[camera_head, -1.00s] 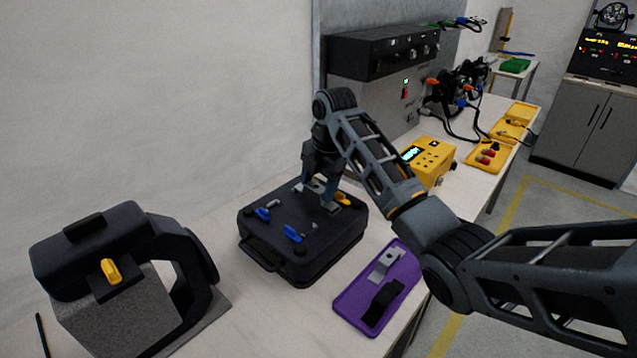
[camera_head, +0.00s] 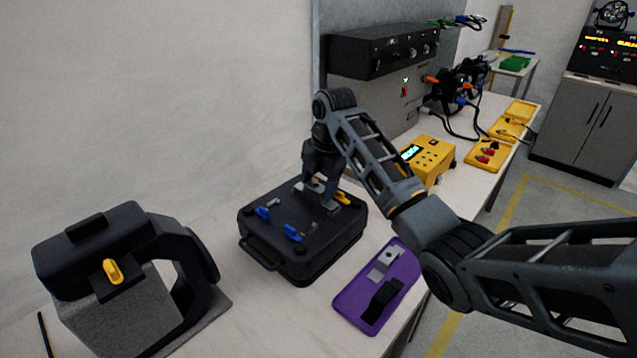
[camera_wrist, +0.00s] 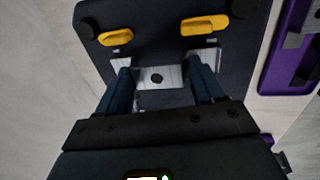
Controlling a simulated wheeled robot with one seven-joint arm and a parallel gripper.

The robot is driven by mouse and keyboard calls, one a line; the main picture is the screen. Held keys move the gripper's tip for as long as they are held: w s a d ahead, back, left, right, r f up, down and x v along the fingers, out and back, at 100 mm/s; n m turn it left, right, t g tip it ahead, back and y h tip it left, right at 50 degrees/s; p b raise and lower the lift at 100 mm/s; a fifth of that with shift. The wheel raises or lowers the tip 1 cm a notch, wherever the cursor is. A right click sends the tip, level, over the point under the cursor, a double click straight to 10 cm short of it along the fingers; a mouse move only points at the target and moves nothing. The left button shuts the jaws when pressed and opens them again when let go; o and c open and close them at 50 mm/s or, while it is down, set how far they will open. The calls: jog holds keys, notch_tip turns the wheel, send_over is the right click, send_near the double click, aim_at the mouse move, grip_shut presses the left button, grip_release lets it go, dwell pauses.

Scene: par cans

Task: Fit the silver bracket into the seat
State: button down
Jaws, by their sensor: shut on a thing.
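My gripper (camera_head: 321,196) is over the far part of the black case (camera_head: 290,254), with its fingers down at the lid. In the wrist view my gripper (camera_wrist: 161,90) is shut on the silver bracket (camera_wrist: 172,74), a flat plate with a dark round hole, held between the two fingers. The bracket is at or just above the lid; I cannot tell whether it is seated. The seat itself is not clearly visible beneath it. Two yellow levers (camera_wrist: 204,25) sit on the lid beyond the bracket, with silver metal beside them.
Blue levers (camera_head: 292,233) stand on the case's near side. A purple tray (camera_head: 347,306) at right holds another silver piece (camera_head: 377,272) and a black piece (camera_head: 384,298). A black machine with a yellow knob (camera_head: 113,271) stands at left. A yellow box (camera_head: 428,158) is behind my arm.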

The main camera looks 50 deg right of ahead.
jog(key=shift+f, duration=0.5)
jog(key=shift+c, duration=0.3)
grip_release()
jog(key=shift+r, duration=0.1)
